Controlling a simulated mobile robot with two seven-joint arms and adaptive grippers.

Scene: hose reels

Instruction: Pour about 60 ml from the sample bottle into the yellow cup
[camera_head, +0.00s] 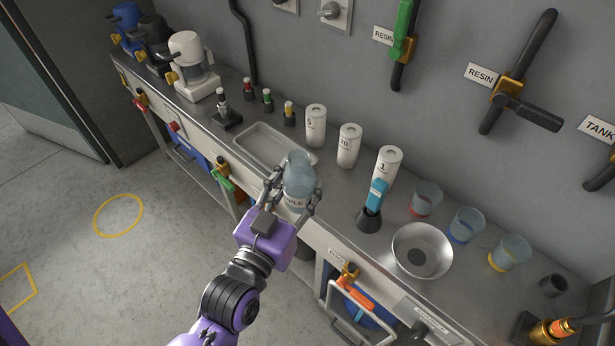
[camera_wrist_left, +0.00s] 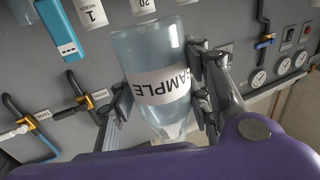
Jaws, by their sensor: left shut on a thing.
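My left gripper (camera_head: 289,196) is shut on the sample bottle (camera_head: 298,172), a clear bluish bottle with a white label. The bottle looks roughly upright, at the bench's front edge beside the metal tray. I cannot tell whether it touches the bench. In the left wrist view the bottle (camera_wrist_left: 150,52) sits between the fingers (camera_wrist_left: 158,105), with its label upside down in the picture. The yellow cup (camera_head: 509,250), clear with a yellow base, stands on the bench far to the right, apart from the gripper. My right gripper is not in view.
A metal tray (camera_head: 248,145) lies behind the bottle. Wall valves (camera_head: 507,90) stick out behind.

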